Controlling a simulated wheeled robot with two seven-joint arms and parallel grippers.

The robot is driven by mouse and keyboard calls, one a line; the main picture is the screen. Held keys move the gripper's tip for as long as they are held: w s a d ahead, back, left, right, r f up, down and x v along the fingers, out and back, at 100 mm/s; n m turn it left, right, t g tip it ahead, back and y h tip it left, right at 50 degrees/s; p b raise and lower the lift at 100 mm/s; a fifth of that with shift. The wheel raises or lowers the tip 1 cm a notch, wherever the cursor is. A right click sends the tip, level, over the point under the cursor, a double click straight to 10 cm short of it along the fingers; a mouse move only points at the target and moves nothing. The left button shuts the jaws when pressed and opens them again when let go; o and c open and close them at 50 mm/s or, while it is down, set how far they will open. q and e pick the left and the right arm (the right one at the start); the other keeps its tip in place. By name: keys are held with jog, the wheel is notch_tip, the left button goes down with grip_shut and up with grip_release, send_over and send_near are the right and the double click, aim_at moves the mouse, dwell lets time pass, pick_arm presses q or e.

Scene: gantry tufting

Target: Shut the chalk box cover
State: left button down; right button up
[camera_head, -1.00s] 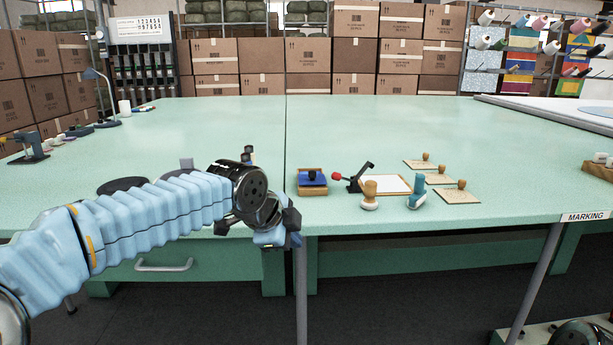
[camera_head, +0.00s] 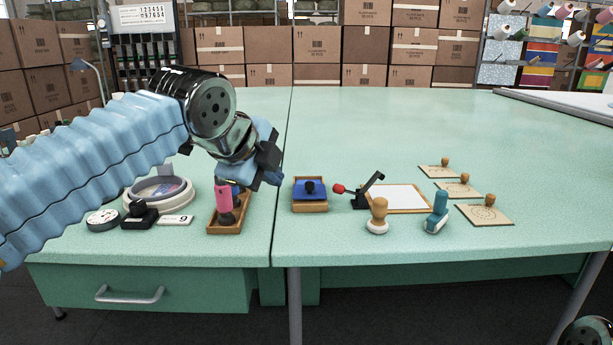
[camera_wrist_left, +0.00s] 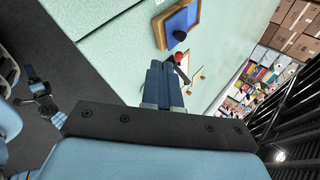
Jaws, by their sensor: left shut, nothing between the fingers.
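No box with a plainly marked chalk cover can be told apart. A shallow wooden box with a blue top and dark knob (camera_head: 310,196) sits near the table's front edge, right of the seam; it also shows in the left wrist view (camera_wrist_left: 181,20).
A red-knobbed black lever (camera_head: 366,190) stands by a white-topped board (camera_head: 405,197), behind two upright stamps (camera_head: 378,217). Several square plates (camera_head: 487,214) lie at right. A round white-rimmed dish (camera_head: 160,193) is at left. The table's back is clear.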

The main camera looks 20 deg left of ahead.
pick_arm(q)
send_near(309, 193)
jog(key=f, duration=0.3)
jog(key=shift+s+f, duration=0.2)
jog(key=shift+s, duration=0.05)
jog(key=w, duration=0.2)
jog(key=shift+w+d+f, duration=0.1)
jog(key=shift+w+d, duration=0.25)
jog(key=shift+w, duration=0.7)
